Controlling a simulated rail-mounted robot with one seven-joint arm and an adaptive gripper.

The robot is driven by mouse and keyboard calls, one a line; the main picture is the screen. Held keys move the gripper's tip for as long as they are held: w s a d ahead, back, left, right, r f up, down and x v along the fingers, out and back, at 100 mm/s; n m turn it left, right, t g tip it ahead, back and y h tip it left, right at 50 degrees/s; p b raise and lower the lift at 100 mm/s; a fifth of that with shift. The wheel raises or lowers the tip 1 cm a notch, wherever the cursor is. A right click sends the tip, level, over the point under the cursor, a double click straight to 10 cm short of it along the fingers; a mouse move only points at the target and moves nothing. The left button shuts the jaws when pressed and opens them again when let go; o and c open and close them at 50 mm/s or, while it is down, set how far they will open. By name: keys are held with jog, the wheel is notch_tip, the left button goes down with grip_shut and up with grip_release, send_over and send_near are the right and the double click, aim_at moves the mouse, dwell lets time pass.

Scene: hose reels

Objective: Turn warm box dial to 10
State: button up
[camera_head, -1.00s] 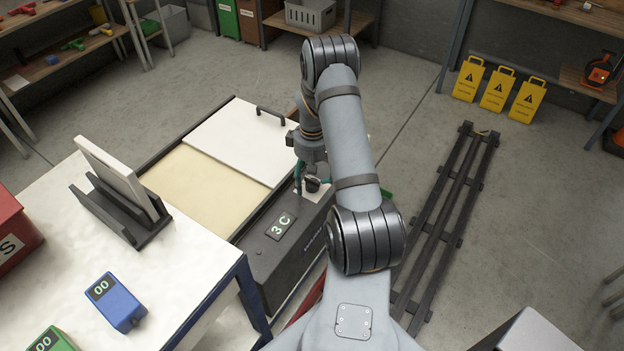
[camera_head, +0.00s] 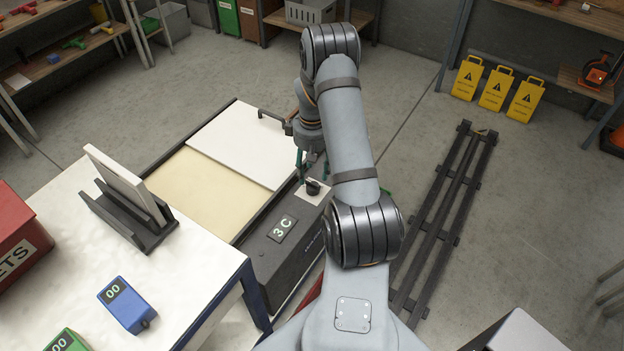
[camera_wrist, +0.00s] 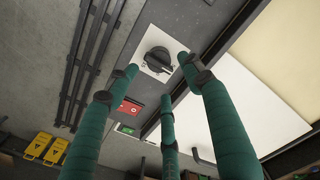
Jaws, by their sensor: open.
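The warm box (camera_head: 258,243) is a long low dark case with a cream panel and a white lid. Its display (camera_head: 282,228) reads "3C". The black dial (camera_head: 313,187) sits on a white plate near the far end of the dark top; it also shows in the wrist view (camera_wrist: 158,61). My gripper (camera_head: 309,166) has three green fingers, spread open and empty. In the wrist view my gripper (camera_wrist: 160,80) has its fingertips around the dial plate, apart from the dial. The exact gap to the dial is hard to judge.
A red switch (camera_wrist: 129,108) lies near the dial. A lid handle (camera_head: 272,117) stands close to my wrist. A white table (camera_head: 185,270) with a blue box (camera_head: 127,305) is at left. A dark rail (camera_head: 445,220) lies on the floor at right.

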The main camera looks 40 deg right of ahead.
notch_tip(320, 180, up, 6)
jog(key=p, duration=0.4)
jog(key=shift+f, duration=0.1)
dwell(0.4)
notch_tip(320, 180, up, 12)
dwell(0.7)
jog(key=shift+s, duration=0.1)
send_over(312, 182)
notch_tip(312, 182, down, 12)
dwell(0.7)
